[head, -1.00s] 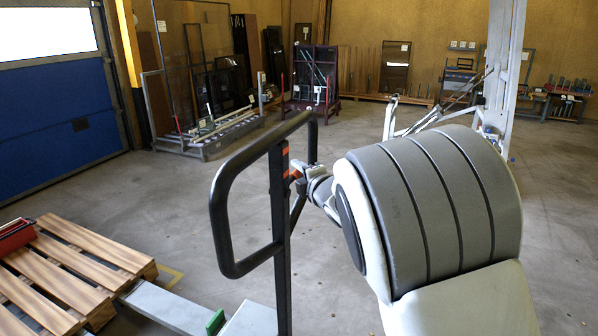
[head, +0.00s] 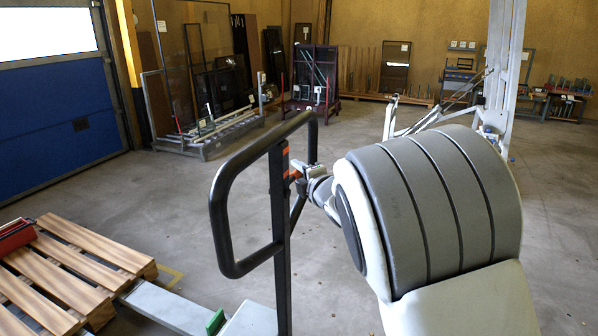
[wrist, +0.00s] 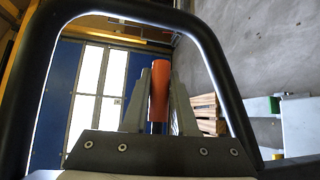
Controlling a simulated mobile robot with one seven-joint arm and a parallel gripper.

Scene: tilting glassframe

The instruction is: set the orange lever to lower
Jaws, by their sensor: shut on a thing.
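The orange lever (wrist: 159,90) stands between the two grey fingers of my gripper (wrist: 160,100) in the wrist view, with its orange end showing beyond them. My gripper is shut on it. In the head view, a small part of the orange lever (head: 294,173) shows beside the dark upright post of the black handle (head: 279,215), with my gripper (head: 301,171) against it from the right. My arm and the post hide most of the contact there. In the wrist view, the black handle loop (wrist: 38,75) frames the lever and the fingers.
A wooden pallet (head: 75,262) with a red object (head: 15,236) on it lies at the lower left. A glass rack (head: 205,135) stands at the back left near a blue door (head: 62,118). The floor between is largely clear.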

